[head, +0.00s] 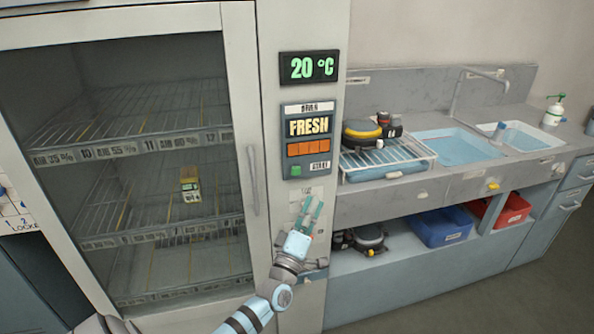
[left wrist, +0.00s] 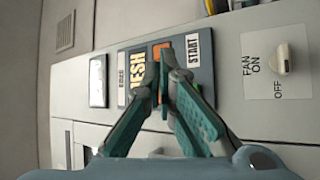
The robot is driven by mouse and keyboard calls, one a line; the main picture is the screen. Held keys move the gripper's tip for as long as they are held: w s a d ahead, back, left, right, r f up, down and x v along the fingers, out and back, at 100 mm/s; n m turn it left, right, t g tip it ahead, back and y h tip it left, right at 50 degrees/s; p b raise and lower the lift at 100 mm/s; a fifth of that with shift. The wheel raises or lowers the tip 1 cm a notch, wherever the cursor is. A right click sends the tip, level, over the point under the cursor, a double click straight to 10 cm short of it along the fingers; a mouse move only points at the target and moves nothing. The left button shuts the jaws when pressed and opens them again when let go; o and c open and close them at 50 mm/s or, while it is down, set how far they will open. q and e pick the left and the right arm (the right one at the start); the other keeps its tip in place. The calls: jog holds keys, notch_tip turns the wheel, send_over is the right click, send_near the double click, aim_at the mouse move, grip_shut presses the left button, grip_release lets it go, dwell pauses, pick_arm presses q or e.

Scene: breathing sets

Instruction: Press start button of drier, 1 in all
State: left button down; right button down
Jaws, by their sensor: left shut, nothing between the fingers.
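The drier (head: 236,120) is a tall cabinet with a closed glass door. Its control panel (head: 309,130) carries a FRESH display, an orange strip and a small green button (head: 295,170) beside the START label (head: 320,166). A screen above reads 20 °C. My left gripper (head: 313,204) is shut and empty, a little below the panel in the head view, fingers pointing up. I cannot tell the gap to the panel. My right gripper is out of view.
A small carton (head: 190,184) stands on a wire shelf behind the glass. A door handle (head: 253,180) sticks out left of the panel. A fan switch (left wrist: 283,60) is near the panel. To the right is a counter (head: 445,185) with a rack, sinks and crates below.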

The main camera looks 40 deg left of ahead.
aim_at(296, 171)
pick_arm(q)
jog(key=shift+r, duration=0.6)
jog(key=shift+a, duration=0.1)
jog(key=w+a+b, duration=0.5)
jog(key=a+b, duration=0.1)
jog(key=a, duration=0.1)
jog(key=shift+a, duration=0.1)
jog(key=shift+f, duration=0.1)
dwell(1.1)
jog(key=shift+w+a+b, duration=0.3)
jog(key=shift+a+b, duration=0.05)
jog(key=shift+b, duration=0.05)
